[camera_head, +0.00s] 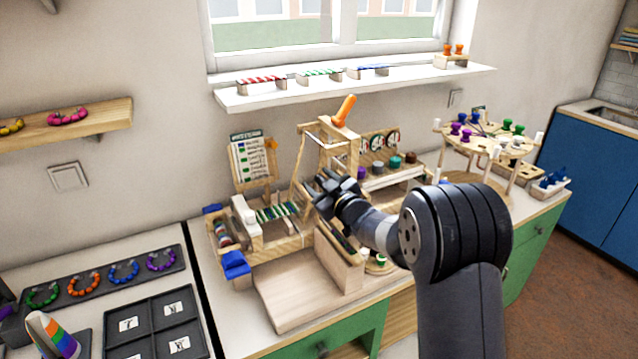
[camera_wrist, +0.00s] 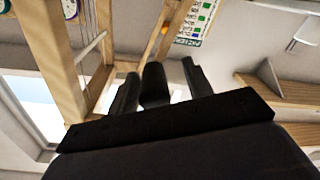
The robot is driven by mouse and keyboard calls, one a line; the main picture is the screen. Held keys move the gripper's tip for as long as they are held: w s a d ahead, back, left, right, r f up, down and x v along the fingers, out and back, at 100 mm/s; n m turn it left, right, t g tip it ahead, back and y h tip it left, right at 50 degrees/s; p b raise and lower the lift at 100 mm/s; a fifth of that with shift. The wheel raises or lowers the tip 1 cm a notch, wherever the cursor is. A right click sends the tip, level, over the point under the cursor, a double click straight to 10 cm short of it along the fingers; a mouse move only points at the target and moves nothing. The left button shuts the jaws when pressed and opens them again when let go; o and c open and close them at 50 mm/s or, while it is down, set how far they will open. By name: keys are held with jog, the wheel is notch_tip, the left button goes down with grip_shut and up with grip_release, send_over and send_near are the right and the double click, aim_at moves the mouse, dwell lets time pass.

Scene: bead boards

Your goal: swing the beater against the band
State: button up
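The small wooden loom stands on the middle counter in the head view, with a green, white and dark striped band (camera_head: 278,212) at its left. A tall wooden frame (camera_head: 326,128) with an orange handle (camera_head: 343,109) on top rises at the right of the band; I cannot tell for sure which part is the beater. My gripper (camera_head: 324,188) is just in front of the frame's lower part, right of the band. In the wrist view its dark fingers (camera_wrist: 160,82) stand apart with wooden bars behind them. I see nothing held, and no clear contact with the frame.
A pattern card (camera_head: 252,160) stands behind the band. A blue clamp-like piece (camera_head: 235,264) is at the loom's front left. A wooden box (camera_head: 338,258) stands below my arm. A rack of coloured knobs (camera_head: 390,165) is close behind right. A bare board (camera_head: 295,290) lies in front.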

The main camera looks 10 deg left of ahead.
jog(key=b+v, duration=0.2)
jog(key=v, duration=0.8)
jog(key=shift+s, duration=0.2)
jog(key=shift+d+f, duration=0.1)
jog(key=shift+d, duration=0.05)
jog(key=shift+p+x, duration=0.95)
jog(key=shift+x, duration=3.7)
jog(key=shift+d, duration=0.1)
